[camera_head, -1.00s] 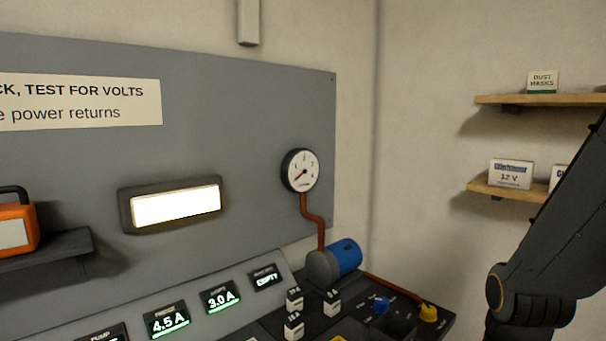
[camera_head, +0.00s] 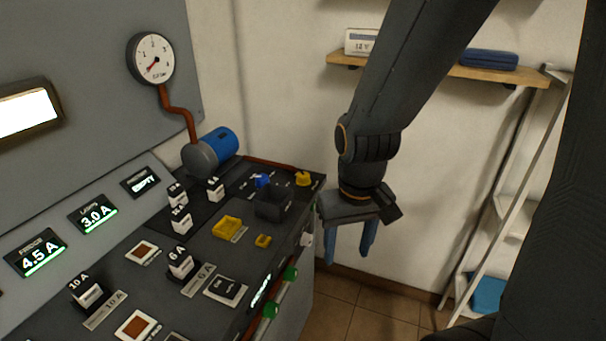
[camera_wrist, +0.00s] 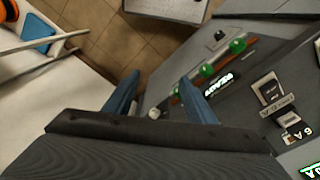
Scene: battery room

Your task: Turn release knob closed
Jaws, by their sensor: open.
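No label that I can read marks the release knob. A yellow knob (camera_head: 303,179) and a blue knob (camera_head: 262,180) sit at the far right of the console top. A small pale knob (camera_head: 307,239) sticks out of the console's side face; in the wrist view a pale round knob (camera_wrist: 154,113) shows between the fingers. My gripper (camera_head: 350,256) points down with blue fingers, right of the console and apart from the knobs in the head view. It is open and empty; the fingers show spread in the wrist view (camera_wrist: 160,82).
The console (camera_head: 208,248) carries several breaker blocks, displays and green buttons (camera_head: 270,310) on its front edge. A blue cylinder (camera_head: 218,145) and pressure gauge (camera_head: 151,58) stand behind. A shelf (camera_head: 490,73) and a white ladder-like rack (camera_head: 510,200) are right. Tiled floor is clear.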

